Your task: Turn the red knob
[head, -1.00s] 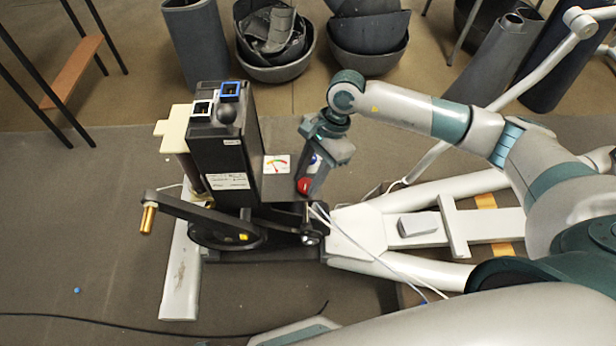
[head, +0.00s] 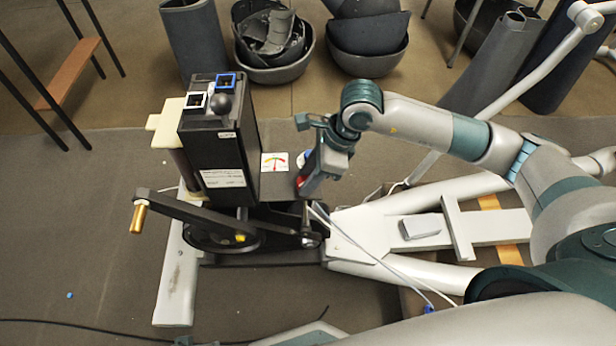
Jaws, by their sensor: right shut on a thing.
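The red knob (head: 299,182) sits on the right side of the black housing of the elliptical machine (head: 213,150), just right of the gauge label (head: 274,162). Only a small red part shows; the rest is hidden behind my right gripper (head: 307,184). The right gripper comes in from the right, points down and is shut on the knob. A bit of blue and white shows beside the gripper, just above the red. My left gripper is not in view.
The crank with a brass handle (head: 138,217) sticks out to the left of the machine. White frame rails (head: 400,228) run right. Dark bins (head: 366,45) stand at the back, and a stool (head: 68,75) at the upper left. Cables cross the floor.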

